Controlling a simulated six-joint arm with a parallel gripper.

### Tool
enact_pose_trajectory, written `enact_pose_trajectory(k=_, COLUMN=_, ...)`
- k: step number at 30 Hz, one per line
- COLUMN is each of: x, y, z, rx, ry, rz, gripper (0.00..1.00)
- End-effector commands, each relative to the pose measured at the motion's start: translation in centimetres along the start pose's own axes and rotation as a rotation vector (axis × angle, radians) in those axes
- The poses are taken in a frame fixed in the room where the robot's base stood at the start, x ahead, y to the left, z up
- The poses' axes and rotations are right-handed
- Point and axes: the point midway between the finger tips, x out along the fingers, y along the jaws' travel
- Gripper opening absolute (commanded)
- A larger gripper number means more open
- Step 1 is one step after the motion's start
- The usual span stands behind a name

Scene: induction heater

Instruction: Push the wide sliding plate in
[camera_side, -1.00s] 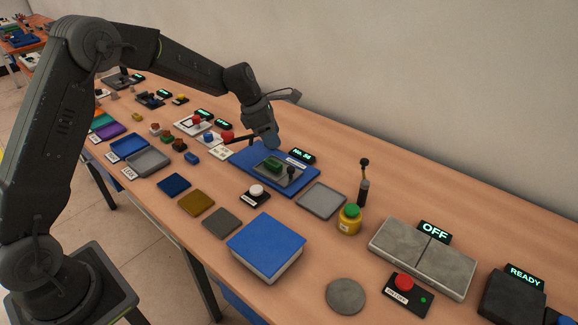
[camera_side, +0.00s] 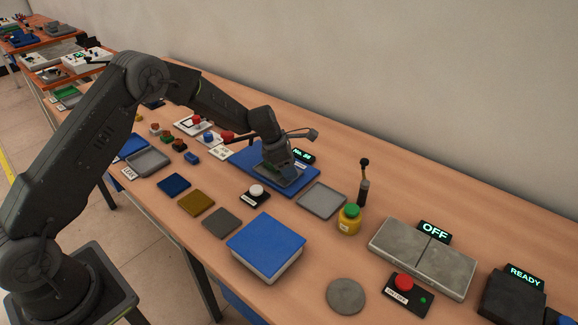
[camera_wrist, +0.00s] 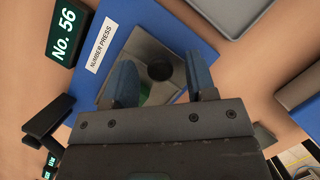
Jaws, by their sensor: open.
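The number press has a blue base (camera_side: 303,184) that shows around my gripper in the side view and in the wrist view (camera_wrist: 90,88). A grey sliding plate (camera_wrist: 168,48) lies on it, with a round black knob (camera_wrist: 160,68) standing up. The plate's near part also shows in the side view (camera_side: 292,183). My gripper (camera_wrist: 160,62) is open and low over the press. Its two blue fingers are on either side of the knob in the wrist view; I cannot tell whether they touch it. A green block (camera_wrist: 148,92) is mostly hidden behind my gripper.
A display reading No. 56 (camera_side: 302,155) stands behind the press. A grey tray (camera_side: 321,201) lies to its right and a white button (camera_side: 257,190) in front. A yellow pot with a green top (camera_side: 349,220) and a black lever (camera_side: 363,180) stand further right.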

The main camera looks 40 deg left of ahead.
Motion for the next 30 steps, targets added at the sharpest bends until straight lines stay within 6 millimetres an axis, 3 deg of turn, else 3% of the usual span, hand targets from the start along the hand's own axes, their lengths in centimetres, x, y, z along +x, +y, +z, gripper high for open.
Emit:
enact_pose_trajectory(k=2, x=0.0, y=0.0, z=0.0, rx=0.000, ry=0.000, rz=0.000, gripper=0.48)
enact_pose_trajectory(k=17, x=-0.1, y=0.0, z=0.0, rx=0.000, ry=0.000, rz=0.000, gripper=0.01)
enact_pose_trajectory(k=25, x=-0.1, y=0.1, z=-0.1, rx=0.000, ry=0.000, rz=0.000, gripper=0.00)
enact_pose_trajectory(k=30, x=-0.6, y=1.6, z=-1.4, rx=-0.004, ry=0.000, rz=0.002, gripper=0.00)
